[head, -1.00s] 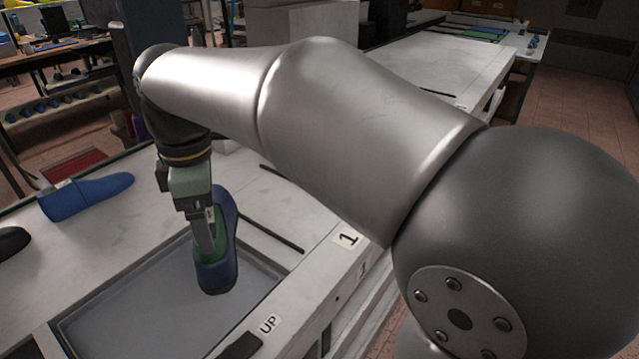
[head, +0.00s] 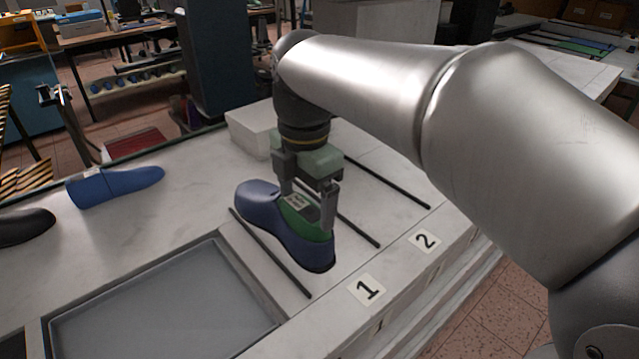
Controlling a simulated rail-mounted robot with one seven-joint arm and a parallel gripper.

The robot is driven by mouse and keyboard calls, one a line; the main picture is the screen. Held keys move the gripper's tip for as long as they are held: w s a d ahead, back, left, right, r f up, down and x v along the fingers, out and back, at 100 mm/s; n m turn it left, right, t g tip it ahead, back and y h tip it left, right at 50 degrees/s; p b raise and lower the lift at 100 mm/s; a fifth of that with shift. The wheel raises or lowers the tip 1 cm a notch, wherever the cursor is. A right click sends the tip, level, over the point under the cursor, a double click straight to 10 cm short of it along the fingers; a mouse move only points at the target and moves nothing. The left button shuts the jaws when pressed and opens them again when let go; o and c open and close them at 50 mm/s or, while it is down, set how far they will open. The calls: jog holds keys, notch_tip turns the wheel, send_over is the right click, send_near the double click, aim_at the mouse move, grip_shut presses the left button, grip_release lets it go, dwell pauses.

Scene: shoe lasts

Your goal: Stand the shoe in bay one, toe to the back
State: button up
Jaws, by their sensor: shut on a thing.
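The blue shoe (head: 258,208) with a green inside (head: 304,224) is in the head view, sole down. Its toe points to the back left and its heel to the front right. My gripper (head: 307,203) is shut on the shoe from above, at its opening near the heel. Bay one lies between two black strips, behind the label 1 (head: 367,290). The shoe is over bay one, set at an angle, and its toe end reaches across the left strip (head: 272,255). I cannot tell whether the sole touches the bench.
A grey tray (head: 232,290) lies to the left of bay one. Bay two, with label 2 (head: 425,240), is to the right, bounded by another strip (head: 392,182). A white block (head: 250,130) stands behind. A blue last (head: 115,187) and a black one (head: 24,228) lie at left.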

jog(key=w+d+f+p, duration=0.1)
jog(key=w+d+f, duration=0.1)
jog(key=w+f, duration=0.8)
jog(key=shift+w+d+f, duration=0.25)
jog(key=shift+w+f, duration=0.05)
jog(key=shift+f, duration=0.5)
jog(key=o, duration=1.9)
jog(key=shift+s+f, duration=0.1)
